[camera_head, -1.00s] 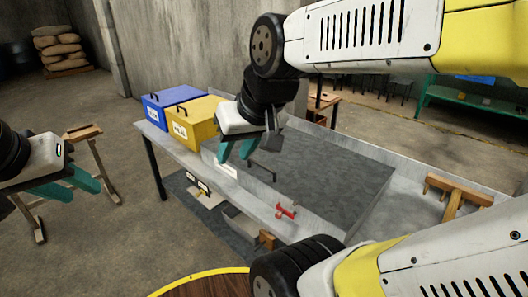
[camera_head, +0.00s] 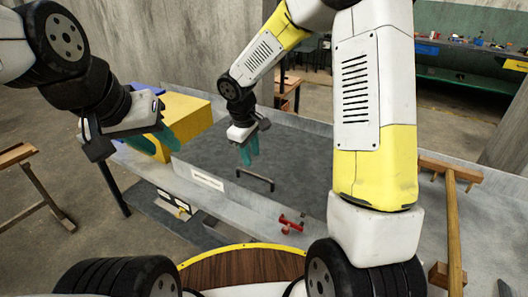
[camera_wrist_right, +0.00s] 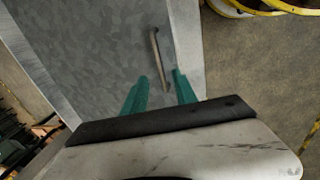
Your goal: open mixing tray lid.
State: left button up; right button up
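The mixing tray lid (camera_head: 300,160) is a flat grey mottled metal sheet lying closed across the tray. Its dark bar handle (camera_head: 255,180) is near the front left edge. In the right wrist view the handle (camera_wrist_right: 155,50) shows as a thin bar, its near end between my fingers in the picture. My right gripper (camera_head: 248,157) is open and empty above the lid, just behind the handle; its teal fingers (camera_wrist_right: 160,77) stand apart. Contact with the handle is not seen. My left gripper (camera_head: 162,145) is open and empty, in front of the yellow box.
A yellow box (camera_head: 188,115) and a partly hidden blue box (camera_head: 148,88) stand left of the tray. A red fitting (camera_head: 291,222) is on the front ledge. A wooden-handled tool (camera_head: 452,215) lies at the right. My right arm covers the lid's right part.

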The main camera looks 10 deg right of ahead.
aim_at(255, 174)
jog(key=x, duration=0.8)
jog(key=shift+w+a+f, duration=0.1)
jog(key=shift+w+f, duration=0.1)
jog(key=shift+f, duration=0.1)
jog(key=shift+c, duration=0.4)
grip_shut()
dwell(0.8)
